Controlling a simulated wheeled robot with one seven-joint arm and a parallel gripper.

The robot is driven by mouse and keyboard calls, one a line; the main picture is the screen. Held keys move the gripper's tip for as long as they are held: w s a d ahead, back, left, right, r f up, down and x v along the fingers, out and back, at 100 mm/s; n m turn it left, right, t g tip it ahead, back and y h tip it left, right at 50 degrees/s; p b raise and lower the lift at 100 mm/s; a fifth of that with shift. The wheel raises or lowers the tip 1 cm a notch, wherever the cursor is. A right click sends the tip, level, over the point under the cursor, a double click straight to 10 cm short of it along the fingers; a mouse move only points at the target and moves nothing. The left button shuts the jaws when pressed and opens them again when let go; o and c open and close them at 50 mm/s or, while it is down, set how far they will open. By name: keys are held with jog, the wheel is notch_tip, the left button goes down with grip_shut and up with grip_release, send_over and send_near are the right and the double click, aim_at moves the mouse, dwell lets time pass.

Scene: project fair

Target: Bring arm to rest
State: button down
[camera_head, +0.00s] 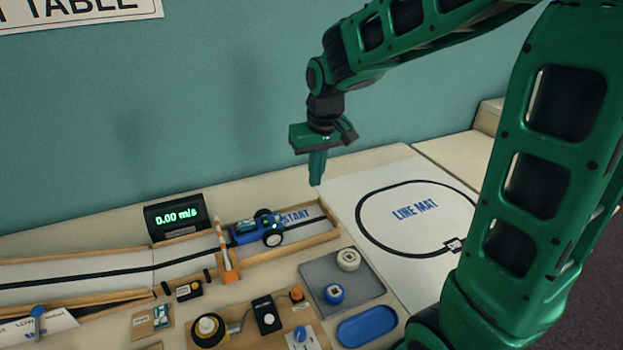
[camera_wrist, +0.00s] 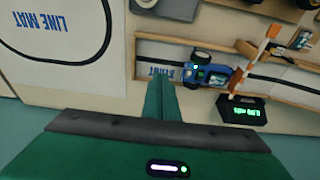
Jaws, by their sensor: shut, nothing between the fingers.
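My gripper (camera_head: 317,178) hangs from my green arm, pointing down, above the back edge of the table between the track and the line mat. Its fingers are together and empty. In the wrist view the shut fingers (camera_wrist: 160,97) show at the lower middle, over the pale table. My arm reaches in from the upper right of the head view, bent at the elbow, clear of the objects below.
A blue car (camera_head: 256,229) stands on the wooden-edged track (camera_head: 110,265) at START. A speed display (camera_head: 177,217) reads 0.00 m/s behind it. The line mat (camera_head: 395,205) lies right. A grey tray (camera_head: 320,273) and a blue tray (camera_head: 367,326) are in front.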

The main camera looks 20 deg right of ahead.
dwell(0.4)
jog(key=s+d+m, duration=0.2)
jog(key=s+d, duration=0.2)
jog(key=s, duration=0.5)
jog(key=s+d+m+g, duration=0.1)
jog(key=s+d+m, duration=0.1)
jog(key=s+d, duration=0.3)
jog(key=s+d+m+g, duration=0.1)
jog(key=s+d, duration=0.3)
jog(key=s, duration=1)
jog(key=shift+d+f+m, duration=0.15)
jog(key=shift+f+m, duration=0.25)
jog(key=shift+m, duration=0.3)
jog(key=shift+w, duration=0.1)
jog(key=shift+w+f+g, duration=0.25)
jog(key=shift+w+g, duration=0.05)
jog(key=shift+w, duration=0.3)
